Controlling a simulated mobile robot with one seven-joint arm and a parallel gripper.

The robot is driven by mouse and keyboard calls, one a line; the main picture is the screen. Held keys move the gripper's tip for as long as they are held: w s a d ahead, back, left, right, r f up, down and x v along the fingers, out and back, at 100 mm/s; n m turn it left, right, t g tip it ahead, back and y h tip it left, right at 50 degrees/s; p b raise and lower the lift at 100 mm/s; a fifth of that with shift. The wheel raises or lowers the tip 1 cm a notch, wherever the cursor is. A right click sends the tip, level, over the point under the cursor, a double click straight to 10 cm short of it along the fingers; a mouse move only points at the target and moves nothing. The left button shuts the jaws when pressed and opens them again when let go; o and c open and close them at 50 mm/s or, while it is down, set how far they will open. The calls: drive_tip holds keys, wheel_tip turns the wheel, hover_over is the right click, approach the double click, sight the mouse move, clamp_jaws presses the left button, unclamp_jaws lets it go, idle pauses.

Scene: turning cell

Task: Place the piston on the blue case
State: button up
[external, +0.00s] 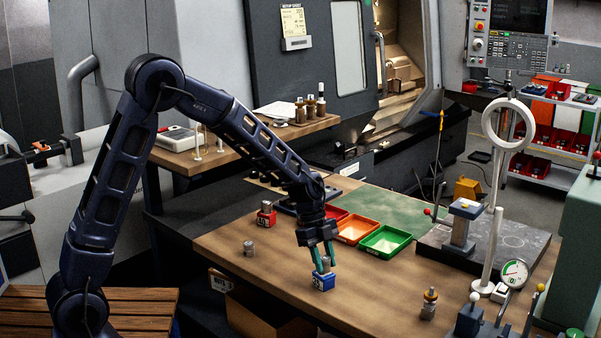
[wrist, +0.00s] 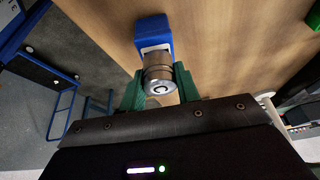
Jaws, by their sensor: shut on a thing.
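The piston (wrist: 158,72) is a short metallic cylinder with a ringed end, seen between the green fingers in the wrist view. My gripper (external: 323,265) is shut on it, fingers pointing down, in the external view. The blue case (external: 323,281) is a small blue block with a white label on the wooden table, directly under the fingertips. It also shows in the wrist view (wrist: 153,28), just beyond the piston. The piston appears at the top of the case; whether it touches the case I cannot tell. The fingers partly hide the piston in the external view.
A red case (external: 266,215) stands at the back left of the table, and a small metal part (external: 248,248) stands left of my gripper. Orange (external: 357,228) and green (external: 385,241) trays lie behind. A brass-topped part (external: 429,303) stands to the right. Table space around the blue case is clear.

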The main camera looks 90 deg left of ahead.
drive_tip(key=shift+f, duration=0.35)
drive_tip(key=shift+f, duration=0.1)
drive_tip(key=o, duration=1)
drive_tip(key=v, duration=1.2)
drive_tip(key=shift+d+r, duration=0.1)
drive_tip(key=shift+r, duration=0.1)
